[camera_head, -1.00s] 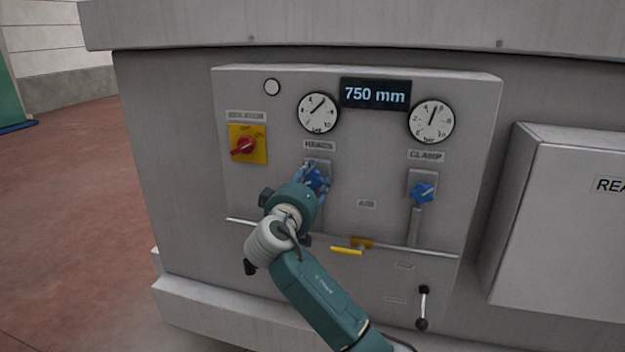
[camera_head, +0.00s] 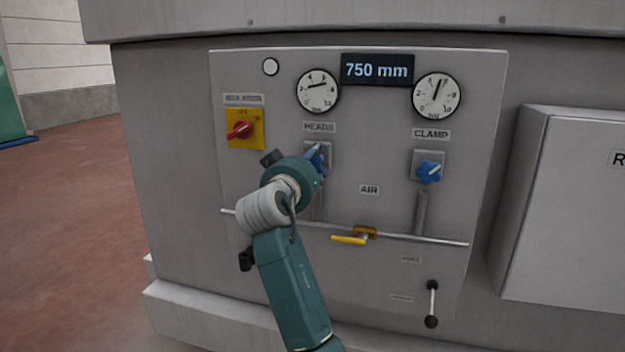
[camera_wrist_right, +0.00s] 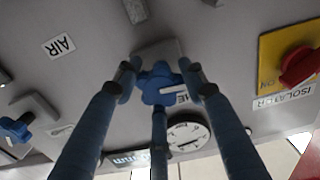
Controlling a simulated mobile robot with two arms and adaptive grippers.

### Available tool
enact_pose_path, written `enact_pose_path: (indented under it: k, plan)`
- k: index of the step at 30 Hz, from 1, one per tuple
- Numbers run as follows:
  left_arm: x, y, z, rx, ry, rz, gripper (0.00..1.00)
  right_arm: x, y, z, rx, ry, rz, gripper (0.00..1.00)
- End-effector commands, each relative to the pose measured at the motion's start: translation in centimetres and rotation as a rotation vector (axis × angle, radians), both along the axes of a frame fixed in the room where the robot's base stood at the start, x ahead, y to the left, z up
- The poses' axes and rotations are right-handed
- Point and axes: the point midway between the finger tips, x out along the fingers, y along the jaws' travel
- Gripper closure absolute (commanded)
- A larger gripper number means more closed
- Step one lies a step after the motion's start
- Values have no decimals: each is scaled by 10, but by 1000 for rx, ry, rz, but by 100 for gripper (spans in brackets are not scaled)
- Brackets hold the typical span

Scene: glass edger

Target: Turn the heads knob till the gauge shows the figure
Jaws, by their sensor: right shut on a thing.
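The blue heads knob (camera_head: 319,160) sits on a grey block under the HEADS label (camera_head: 319,127), mostly hidden by my gripper in the head view. In the right wrist view the knob (camera_wrist_right: 158,84) shows its lobes and a white pointer mark. My right gripper (camera_head: 316,158) is shut on it, with fingers around the knob (camera_wrist_right: 163,78). The round white heads gauge (camera_head: 318,91) is above it, its needle lying nearly level and pointing right and slightly up. The gauge also shows in the wrist view (camera_wrist_right: 188,137). My left gripper is out of view.
The blue clamp knob (camera_head: 427,172) and its gauge (camera_head: 436,96) are to the right. A red isolator switch (camera_head: 240,130) is to the left. A display (camera_head: 377,70) reads 750 mm. Below are a yellow lever (camera_head: 349,240) on a pipe and a black-knobbed lever (camera_head: 432,304).

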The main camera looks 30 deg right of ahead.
Motion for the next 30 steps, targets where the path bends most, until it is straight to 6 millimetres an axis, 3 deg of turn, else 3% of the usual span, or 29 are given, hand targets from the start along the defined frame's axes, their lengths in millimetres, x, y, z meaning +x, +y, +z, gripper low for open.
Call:
enact_pose_path:
  k: [1, 3, 12, 30]
  plan:
    - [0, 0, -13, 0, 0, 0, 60, 0, 1, 0, 24, -44, 4, 85]
    - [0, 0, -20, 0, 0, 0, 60, 0, 1, 1, 62, -90, 5, 85]
    - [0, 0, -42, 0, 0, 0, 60, -1, 0, 4, 193, -246, 4, 85]
    - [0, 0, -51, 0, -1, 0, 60, -2, 0, 8, 267, -335, 3, 85]
